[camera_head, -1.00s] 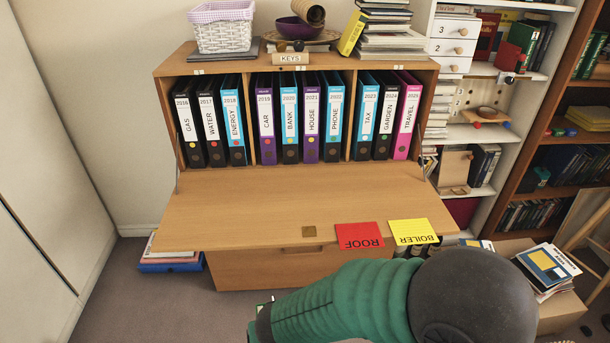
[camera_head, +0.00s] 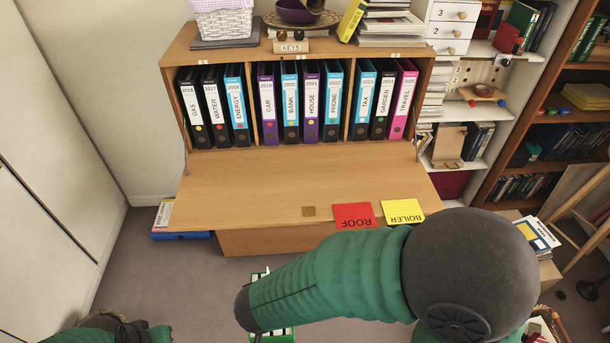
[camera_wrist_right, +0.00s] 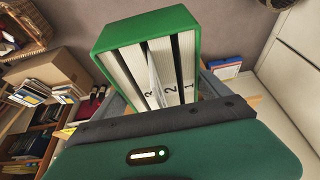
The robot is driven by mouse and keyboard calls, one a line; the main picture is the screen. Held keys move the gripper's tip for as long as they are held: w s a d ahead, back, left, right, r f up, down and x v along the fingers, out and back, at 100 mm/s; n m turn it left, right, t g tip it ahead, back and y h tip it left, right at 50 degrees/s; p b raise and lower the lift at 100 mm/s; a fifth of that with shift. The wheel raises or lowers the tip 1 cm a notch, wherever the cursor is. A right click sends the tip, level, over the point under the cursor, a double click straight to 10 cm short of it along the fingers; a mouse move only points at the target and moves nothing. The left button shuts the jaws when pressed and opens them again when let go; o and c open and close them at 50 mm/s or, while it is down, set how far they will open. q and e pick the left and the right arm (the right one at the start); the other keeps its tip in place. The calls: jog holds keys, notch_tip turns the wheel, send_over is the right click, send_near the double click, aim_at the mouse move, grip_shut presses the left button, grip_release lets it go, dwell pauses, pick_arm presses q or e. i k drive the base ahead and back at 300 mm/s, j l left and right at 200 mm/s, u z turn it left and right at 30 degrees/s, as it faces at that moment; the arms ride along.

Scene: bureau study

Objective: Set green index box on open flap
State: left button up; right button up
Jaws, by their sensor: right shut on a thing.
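The green index box (camera_wrist_right: 143,30) fills the middle of the right wrist view, with white dividers numbered 1 and 2 inside it. My right gripper (camera_wrist_right: 163,95) is shut on it, with grey fingers on both sides. In the head view only slivers of the green index box (camera_head: 277,336) show, low in front of the cabinet; my right forearm hides the rest. The open flap (camera_head: 270,190) lies flat and stands apart from the box. Part of my left arm shows at the bottom left of the head view; its fingertips are not seen.
The flap's left and middle are clear. A blue tray (camera_head: 180,235) sits on the floor left.

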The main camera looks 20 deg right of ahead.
aim_at(266, 189)
jog(key=i, duration=0.95)
